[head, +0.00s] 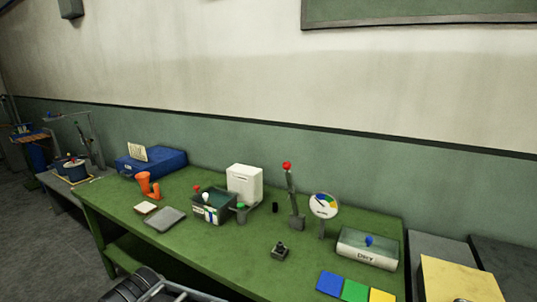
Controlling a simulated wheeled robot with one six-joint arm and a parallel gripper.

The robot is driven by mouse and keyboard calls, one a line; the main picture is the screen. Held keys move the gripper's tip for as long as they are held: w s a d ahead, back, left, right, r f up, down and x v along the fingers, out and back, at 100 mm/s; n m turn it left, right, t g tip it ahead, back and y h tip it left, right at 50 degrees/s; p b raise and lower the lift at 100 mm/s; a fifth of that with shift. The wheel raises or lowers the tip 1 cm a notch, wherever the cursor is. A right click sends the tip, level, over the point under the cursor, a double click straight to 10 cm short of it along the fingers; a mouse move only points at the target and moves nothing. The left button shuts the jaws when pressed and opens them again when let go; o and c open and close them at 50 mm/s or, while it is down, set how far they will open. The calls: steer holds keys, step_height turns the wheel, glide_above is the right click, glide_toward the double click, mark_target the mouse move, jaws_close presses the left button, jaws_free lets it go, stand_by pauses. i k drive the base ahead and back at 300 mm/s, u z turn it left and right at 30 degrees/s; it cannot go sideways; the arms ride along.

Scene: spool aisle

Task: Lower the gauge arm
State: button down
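A grey upright arm (291,196) with a red ball on its top end stands on a small block on the green bench, right of the middle. It leans very slightly from upright. Just right of it stands a round white dial gauge (323,206) on a short post, with coloured bands and a dark needle. I cannot tell which of the two is called the gauge arm; the red-tipped arm looks like a lever. My gripper is not in view.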

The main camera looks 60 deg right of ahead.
mark_target(286, 166)
steer(key=u, duration=0.05)
steer(key=i, duration=0.8)
steer(key=z, duration=2.15)
